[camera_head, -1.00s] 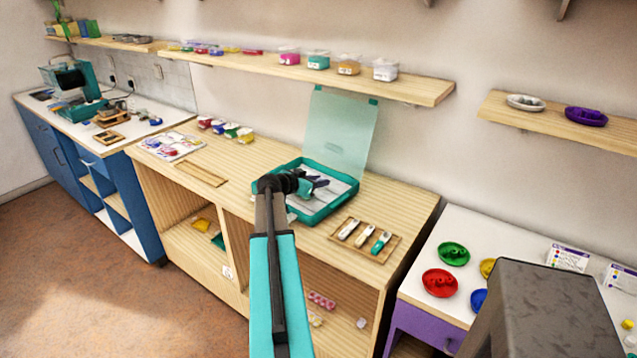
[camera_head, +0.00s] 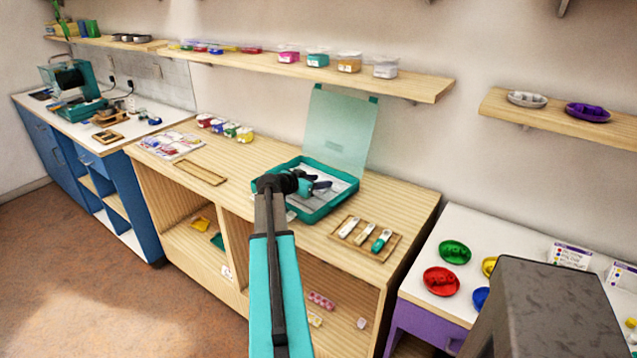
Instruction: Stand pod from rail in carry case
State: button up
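The teal carry case (camera_head: 341,201) stands open on the wooden bench, its translucent lid (camera_head: 340,130) raised against the wall. My gripper (camera_head: 318,185) is over the left part of the case, and my arm hides the case's near left side. The fingers are small and dark here, and I cannot tell whether they hold anything. A wooden tray (camera_head: 343,243) to the right of the case holds a few slim pods: white ones (camera_head: 349,228) and one with a teal end (camera_head: 381,241). I cannot make out a rail inside the case.
Several small jars (camera_head: 226,128) and a sheet with coloured pictures (camera_head: 171,145) are at the bench's left, with a flat wooden board (camera_head: 200,173). A shelf (camera_head: 300,72) runs above. Coloured dishes (camera_head: 441,281) lie on the white table at right. Bench top between board and case is clear.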

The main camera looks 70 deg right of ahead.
jog(key=shift+r+p, duration=0.4)
jog(key=shift+p, duration=0.2)
jog(key=shift+r+p, duration=0.35)
jog(key=shift+p, duration=0.35)
jog(key=b+v, duration=0.3)
jog(key=v, duration=0.9)
